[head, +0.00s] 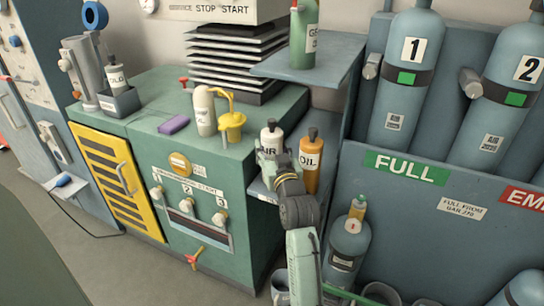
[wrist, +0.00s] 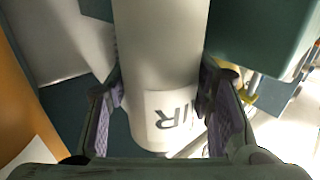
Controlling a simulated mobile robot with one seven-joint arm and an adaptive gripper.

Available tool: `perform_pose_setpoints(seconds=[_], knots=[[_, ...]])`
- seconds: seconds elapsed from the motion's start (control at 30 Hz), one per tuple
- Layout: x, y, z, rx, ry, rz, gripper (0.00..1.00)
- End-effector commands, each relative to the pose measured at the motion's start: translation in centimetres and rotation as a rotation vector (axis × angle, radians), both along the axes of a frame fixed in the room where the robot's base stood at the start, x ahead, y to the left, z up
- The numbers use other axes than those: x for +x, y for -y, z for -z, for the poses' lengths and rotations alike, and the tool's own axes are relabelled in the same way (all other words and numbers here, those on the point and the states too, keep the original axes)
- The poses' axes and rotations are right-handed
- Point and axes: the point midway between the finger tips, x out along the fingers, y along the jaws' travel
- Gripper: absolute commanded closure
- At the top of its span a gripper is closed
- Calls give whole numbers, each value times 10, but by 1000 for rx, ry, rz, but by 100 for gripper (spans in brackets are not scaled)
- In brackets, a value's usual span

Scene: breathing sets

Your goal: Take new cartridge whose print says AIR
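The AIR cartridge (head: 272,137) is a white cylinder with a dark cap, upright on a small shelf. In the wrist view the white cartridge (wrist: 163,60) stands between my fingers, and the letters "IR" show upside down on its label. My gripper (wrist: 162,100) is open around it, one purple pad on each side. Whether the pads touch it I cannot tell. In the head view my gripper (head: 284,172) is just in front of the cartridge's lower part and hides some of it. The orange OIL cartridge (head: 310,162) stands close on the right.
A shelf with a green bottle (head: 303,35) overhangs just behind. A rack of numbered cylinders (head: 405,75) is on the right. A grey cylinder (head: 348,240) stands below.

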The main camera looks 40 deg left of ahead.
Motion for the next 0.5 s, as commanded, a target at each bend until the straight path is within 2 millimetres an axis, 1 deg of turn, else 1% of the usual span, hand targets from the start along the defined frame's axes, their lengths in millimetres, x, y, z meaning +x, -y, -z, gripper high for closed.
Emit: perform_pose_setpoints(seconds=[0.03,0.4,0.5], knots=[[0,0,0,0,0,0,61],[0,0,0,0,0,0,85],[0,0,-1,1,2,0,90]])
